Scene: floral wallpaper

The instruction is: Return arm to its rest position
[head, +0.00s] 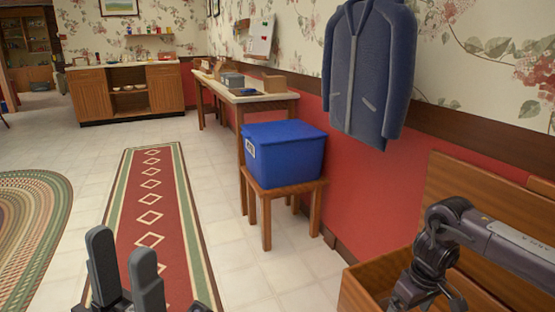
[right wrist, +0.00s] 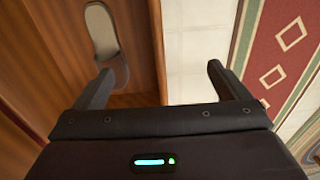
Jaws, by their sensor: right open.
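My right arm (head: 500,240) reaches in from the right edge of the head view and bends down over an open wooden bench box. My right gripper (right wrist: 160,75) shows in the right wrist view with its two dark fingers wide apart and nothing between them. It is above the box's edge.
The wooden bench box (head: 360,290) stands at the lower right against the red wall. A blue bin (head: 287,155) sits on a small wooden stool (head: 285,195). A jacket (head: 368,70) hangs above. A red runner (head: 150,215) and pale tiled floor lie clear to the left.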

